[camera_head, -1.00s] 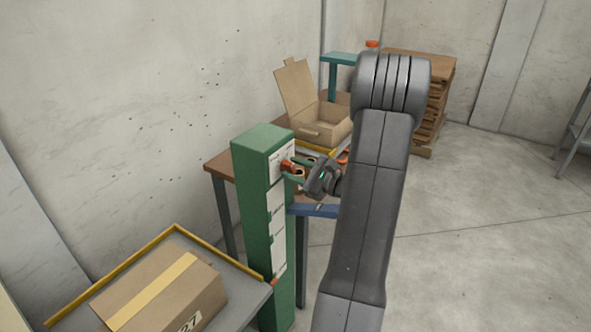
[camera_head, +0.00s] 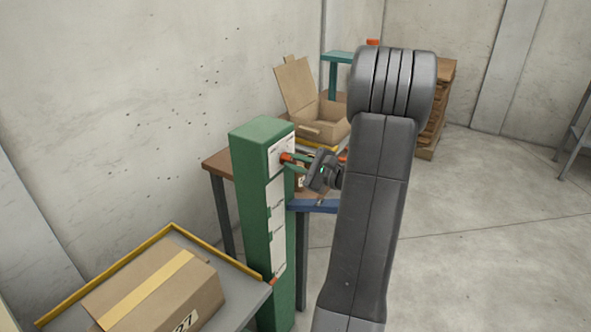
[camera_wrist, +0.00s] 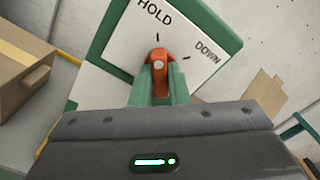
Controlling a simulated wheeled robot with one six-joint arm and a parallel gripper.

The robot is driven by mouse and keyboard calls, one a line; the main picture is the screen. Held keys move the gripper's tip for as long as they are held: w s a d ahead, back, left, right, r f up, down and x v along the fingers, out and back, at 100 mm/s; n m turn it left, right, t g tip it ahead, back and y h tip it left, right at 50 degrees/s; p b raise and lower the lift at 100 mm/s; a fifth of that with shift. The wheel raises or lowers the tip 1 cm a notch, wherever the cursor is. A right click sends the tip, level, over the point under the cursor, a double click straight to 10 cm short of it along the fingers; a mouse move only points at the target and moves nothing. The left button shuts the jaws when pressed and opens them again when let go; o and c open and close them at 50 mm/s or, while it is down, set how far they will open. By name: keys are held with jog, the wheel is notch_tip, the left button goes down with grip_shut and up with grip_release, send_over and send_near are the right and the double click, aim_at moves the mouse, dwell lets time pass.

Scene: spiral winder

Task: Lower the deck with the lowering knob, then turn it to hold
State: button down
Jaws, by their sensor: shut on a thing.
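The orange lowering knob (camera_wrist: 159,62) sits on a white plate marked HOLD and DOWN, on the front of the green post (camera_head: 254,195). My gripper (camera_wrist: 160,80) is shut on the knob, with its green fingers on either side. In the wrist view the knob's upper end points at the short mark under HOLD, away from the mark by DOWN. In the head view my gripper (camera_head: 291,163) is at the post's upper front. The grey deck (camera_head: 238,309) with a yellow rim carries a taped carton (camera_head: 150,292). An orange pointer (camera_head: 272,281) is low on the post's scale.
A brown-topped table (camera_head: 216,163) with an open cardboard box (camera_head: 320,118) stands behind the post. A brown stack (camera_head: 440,110) is at the back. The wall is close on the left; the floor on the right is clear.

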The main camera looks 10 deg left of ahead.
jog(key=c, duration=1.4)
grip_release()
jog(key=shift+d, duration=0.1)
jog(key=b+v, duration=0.1)
jog(key=v, duration=1.2)
jog(key=shift+d, duration=0.3)
jog(key=shift+s, duration=0.1)
jog(key=p+x, duration=0.1)
jog(key=x, duration=1.2)
jog(key=shift+a, duration=0.35)
jog(key=shift+a+r+p, duration=0.15)
jog(key=shift+p, duration=0.3)
jog(key=shift+m+p, duration=0.3)
jog(key=shift+f+b, duration=0.35)
jog(key=shift+b, duration=0.45)
